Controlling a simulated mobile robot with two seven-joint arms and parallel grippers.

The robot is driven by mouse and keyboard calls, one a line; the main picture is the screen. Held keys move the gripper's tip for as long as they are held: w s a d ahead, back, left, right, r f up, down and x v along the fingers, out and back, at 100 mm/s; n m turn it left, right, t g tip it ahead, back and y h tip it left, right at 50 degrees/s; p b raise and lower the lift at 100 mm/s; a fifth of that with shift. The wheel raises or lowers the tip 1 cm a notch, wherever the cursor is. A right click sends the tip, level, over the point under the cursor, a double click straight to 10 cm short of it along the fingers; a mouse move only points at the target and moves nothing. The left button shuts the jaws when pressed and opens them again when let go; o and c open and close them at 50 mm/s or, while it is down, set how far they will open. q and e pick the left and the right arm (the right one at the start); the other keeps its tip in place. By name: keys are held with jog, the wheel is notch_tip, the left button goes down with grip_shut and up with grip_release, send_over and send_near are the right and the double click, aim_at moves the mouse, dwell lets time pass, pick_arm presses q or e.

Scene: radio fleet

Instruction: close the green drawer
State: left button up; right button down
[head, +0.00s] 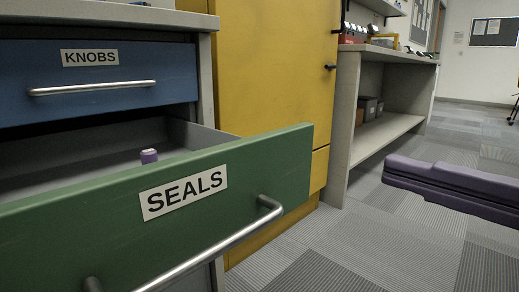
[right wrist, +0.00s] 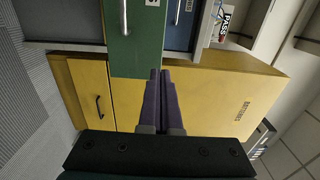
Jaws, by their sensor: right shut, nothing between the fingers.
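The green drawer (head: 255,180), labelled SEALS, is pulled open in the head view. Its bar handle (head: 225,240) is on the front face, and its inside shows behind the front. My right gripper (head: 392,172) is to the right of the drawer front, with its purple fingers together and empty. In the right wrist view the gripper fingers (right wrist: 160,74) point toward the edge of the green drawer front (right wrist: 137,45); I cannot tell whether they touch there, but in the head view there is a gap. My left gripper is not in view.
A shut blue drawer (head: 95,100) labelled KNOBS is above. A small purple-topped item (head: 149,156) stands in the open drawer. A yellow cabinet (head: 275,75) stands to the right, then a grey shelf unit (head: 345,130). Carpeted floor (head: 345,245) is free in front.

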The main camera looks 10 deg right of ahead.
aim_at(278, 139)
jog(key=p+x, duration=0.2)
jog(key=x, duration=0.8)
jog(key=shift+w+a, duration=0.25)
jog(key=shift+w, duration=0.05)
jog(key=shift+w+a, duration=0.3)
jog(key=shift+w, duration=0.15)
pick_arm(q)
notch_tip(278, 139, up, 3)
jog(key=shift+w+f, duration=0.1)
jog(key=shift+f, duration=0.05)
pick_arm(e)
jog(key=shift+w+a, duration=0.1)
jog(key=shift+w, duration=0.05)
